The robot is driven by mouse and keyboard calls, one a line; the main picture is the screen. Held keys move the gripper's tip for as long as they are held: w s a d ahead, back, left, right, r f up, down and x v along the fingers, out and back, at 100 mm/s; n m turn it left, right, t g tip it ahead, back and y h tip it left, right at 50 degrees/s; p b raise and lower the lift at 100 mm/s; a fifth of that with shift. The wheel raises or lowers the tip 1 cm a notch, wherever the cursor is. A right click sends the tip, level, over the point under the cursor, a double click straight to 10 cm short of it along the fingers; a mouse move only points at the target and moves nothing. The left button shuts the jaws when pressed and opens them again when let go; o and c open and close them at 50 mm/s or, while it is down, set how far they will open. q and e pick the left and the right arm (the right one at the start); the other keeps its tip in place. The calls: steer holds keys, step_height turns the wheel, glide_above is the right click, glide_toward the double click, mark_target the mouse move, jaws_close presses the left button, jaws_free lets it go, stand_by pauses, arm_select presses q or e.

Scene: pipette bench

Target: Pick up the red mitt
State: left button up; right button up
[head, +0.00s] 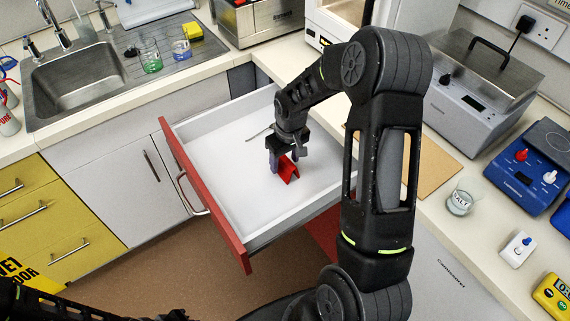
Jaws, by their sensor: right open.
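The red mitt (287,172) is a small folded red piece inside the open drawer (225,150), on its white floor. My right gripper (282,160) reaches down into the drawer right at the mitt. Its fingers are open and hide part of the mitt; whether they touch it I cannot tell. My left arm shows dark along the bottom left edge, and the state of its gripper (175,315) is not clear.
The drawer has a red front (200,190) and grey walls around the mitt. A thin metal utensil (259,133) lies in it behind the gripper. The right counter holds a glass jar (461,201) and several devices. A sink (75,85) is at upper left.

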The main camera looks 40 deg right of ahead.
mark_target(285, 158)
steer(key=shift+c, duration=0.3)
jaws_close()
stand_by(0.4)
steer(key=shift+r+p, duration=0.4)
steer(key=shift+r, duration=0.05)
step_height(285, 158, up, 10)
steer(key=shift+f+b, duration=0.2)
steer(key=shift+b, duration=0.6)
